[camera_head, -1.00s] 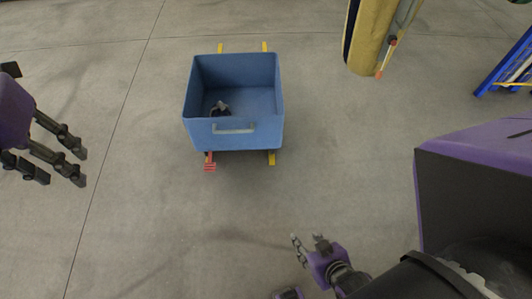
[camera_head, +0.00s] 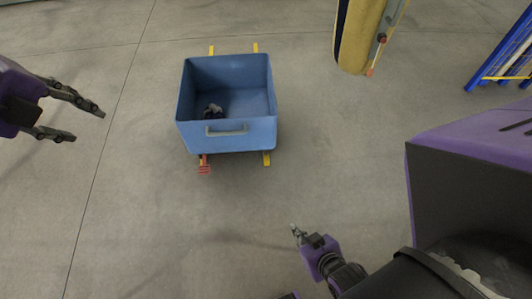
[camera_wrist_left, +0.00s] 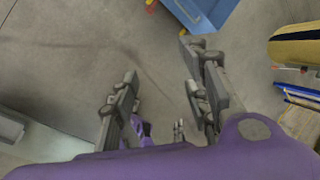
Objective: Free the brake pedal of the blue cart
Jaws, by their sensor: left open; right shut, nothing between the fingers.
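The blue cart (camera_head: 226,136) stands on the floor in the upper middle of the head view, on yellow feet. Its brake pedal (camera_head: 204,169) is the small red piece low at its front left corner. In the left wrist view a corner of the cart (camera_wrist_left: 205,12) and a red bit (camera_wrist_left: 151,6) show at the top edge. My left gripper (camera_head: 88,120) is open and empty, left of the cart and apart from it. My right gripper (camera_head: 294,230) is shut and empty, below and right of the cart, well clear of the pedal.
A small dark and grey item (camera_head: 213,112) lies inside the cart. A yellow padded post (camera_head: 361,35) stands right of the cart, and a blue rack (camera_head: 505,58) is at the far right. The floor (camera_head: 150,220) in front of the pedal is clear.

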